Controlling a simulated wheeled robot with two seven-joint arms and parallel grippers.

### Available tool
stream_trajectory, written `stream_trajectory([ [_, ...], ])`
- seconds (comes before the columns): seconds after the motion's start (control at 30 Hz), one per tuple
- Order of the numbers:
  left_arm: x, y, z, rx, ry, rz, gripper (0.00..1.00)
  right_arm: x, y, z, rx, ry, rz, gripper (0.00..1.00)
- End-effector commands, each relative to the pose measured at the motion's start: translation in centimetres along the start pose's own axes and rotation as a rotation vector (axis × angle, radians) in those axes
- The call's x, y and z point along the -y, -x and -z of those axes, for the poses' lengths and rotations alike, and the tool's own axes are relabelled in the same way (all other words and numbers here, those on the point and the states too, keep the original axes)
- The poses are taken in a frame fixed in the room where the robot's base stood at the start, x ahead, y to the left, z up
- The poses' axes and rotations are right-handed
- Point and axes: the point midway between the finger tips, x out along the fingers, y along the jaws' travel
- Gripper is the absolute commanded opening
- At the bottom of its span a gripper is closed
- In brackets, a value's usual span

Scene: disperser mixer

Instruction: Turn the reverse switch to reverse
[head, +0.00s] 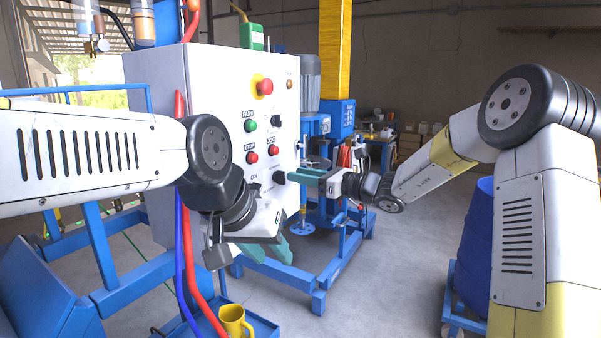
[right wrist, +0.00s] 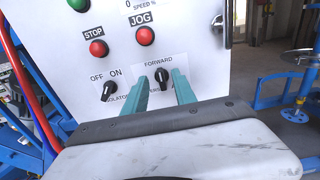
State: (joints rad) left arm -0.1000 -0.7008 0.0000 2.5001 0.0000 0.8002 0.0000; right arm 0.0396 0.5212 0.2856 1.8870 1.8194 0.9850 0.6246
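The reverse switch is a small black knob (right wrist: 161,75) on the white control panel, under the label FORWARD. Its handle looks roughly upright, pointing towards FORWARD; the label below it is mostly hidden. It also shows in the head view (head: 279,177). My right gripper (right wrist: 160,84) is open, with its two teal fingers reaching towards the panel. In the right wrist view the knob appears between the fingertips, with a gap on each side; contact cannot be seen. My left gripper (head: 268,252) hangs low in front of the panel, its teal fingers apart and empty.
The isolator knob (right wrist: 108,90), red STOP button (right wrist: 98,48) and red JOG button (right wrist: 145,36) are close by on the panel. A red emergency stop (head: 265,86) is higher up. A yellow mug (head: 232,320) stands below. A blue drum (head: 476,240) is at right.

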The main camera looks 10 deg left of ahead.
Motion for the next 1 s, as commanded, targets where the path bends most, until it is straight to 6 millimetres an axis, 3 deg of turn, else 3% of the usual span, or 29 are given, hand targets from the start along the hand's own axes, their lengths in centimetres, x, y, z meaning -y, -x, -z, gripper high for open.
stream_trajectory([
  [0.1, 0.0, 0.0, 0.0, 0.0, 0.0, 0.0, 0.36, -0.1, -2.1, 0.0, 0.0, 0.0, -0.002, 0.33],
  [0.3, 0.0, 0.0, 0.0, 0.0, 0.0, 0.0, 0.36, 0.0, -4.2, 0.1, -0.001, 0.001, -0.001, 0.33],
  [0.63, 0.0, 0.0, 0.0, 0.001, 0.0, 0.0, 0.36, 0.0, -4.7, 0.0, -0.001, 0.001, 0.0, 0.33],
  [0.8, 0.0, 0.0, 0.0, 0.001, 0.0, 0.0, 0.36, 0.0, -4.7, 0.0, -0.001, 0.002, 0.0, 0.01],
  [1.0, 0.0, 0.0, 0.0, 0.001, 0.0, 0.0, 0.36, 0.0, -4.6, 0.0, -0.002, 0.002, 0.0, 0.0],
])
